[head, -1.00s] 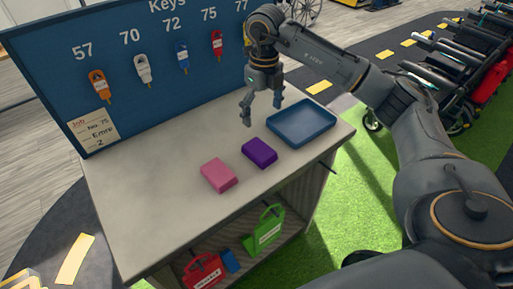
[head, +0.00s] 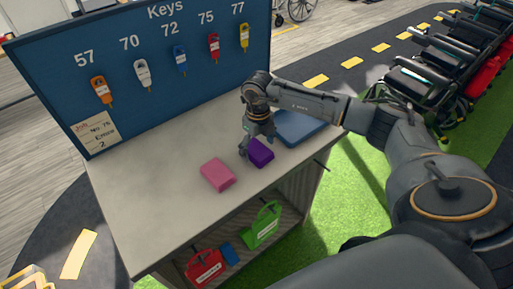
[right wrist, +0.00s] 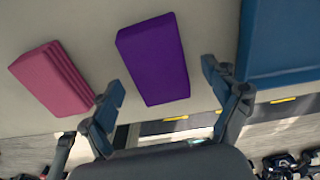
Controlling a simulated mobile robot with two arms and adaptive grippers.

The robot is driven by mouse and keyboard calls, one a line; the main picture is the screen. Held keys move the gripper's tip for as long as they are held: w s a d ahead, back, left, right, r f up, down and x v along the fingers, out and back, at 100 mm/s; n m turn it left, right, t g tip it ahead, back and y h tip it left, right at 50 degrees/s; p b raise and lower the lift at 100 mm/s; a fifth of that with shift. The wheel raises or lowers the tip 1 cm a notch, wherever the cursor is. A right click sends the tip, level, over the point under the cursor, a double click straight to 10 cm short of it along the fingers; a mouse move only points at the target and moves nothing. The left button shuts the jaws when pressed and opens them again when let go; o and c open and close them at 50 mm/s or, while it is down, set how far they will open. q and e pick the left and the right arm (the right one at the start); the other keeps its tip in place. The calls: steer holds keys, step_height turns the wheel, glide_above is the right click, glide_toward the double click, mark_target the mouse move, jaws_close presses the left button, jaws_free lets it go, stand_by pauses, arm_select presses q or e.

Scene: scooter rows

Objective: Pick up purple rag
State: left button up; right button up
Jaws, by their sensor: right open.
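The purple rag (head: 261,153) is a folded block lying on the grey counter (head: 160,190), between the pink block and the blue tray. It also shows in the right wrist view (right wrist: 153,58), just beyond the fingertips. My right gripper (head: 257,145) is open and empty, low over the counter at the rag's back edge. In the right wrist view its two fingers (right wrist: 165,85) stand apart, with the near end of the rag roughly between them. I cannot tell whether a finger touches the rag. My left gripper is not in view.
A pink block (head: 218,174) lies left of the rag. A blue tray (head: 303,128) is to the right, partly behind my right arm. A blue key board (head: 130,75) stands along the back. Green (head: 262,226) and red (head: 205,268) items sit on the shelf below.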

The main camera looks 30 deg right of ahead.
mark_target(258, 150)
steer(key=shift+f, duration=0.2)
steer(key=c, duration=1.1)
steer(key=shift+r, duration=0.1)
steer(key=shift+c, duration=0.2)
steer(key=shift+r+b, duration=0.4)
steer(key=shift+b, duration=0.1)
step_height(258, 150, up, 2)
steer(key=shift+a+r+b, duration=0.1)
steer(key=shift+r+b, duration=0.1)
steer(key=shift+b, duration=0.5)
steer(key=s+a+r+b, duration=0.4)
steer(key=s+a+r, duration=0.4)
steer(key=s+r, duration=0.1)
steer(key=shift+s+a+r, duration=0.4)
steer(key=shift+s, duration=0.5)
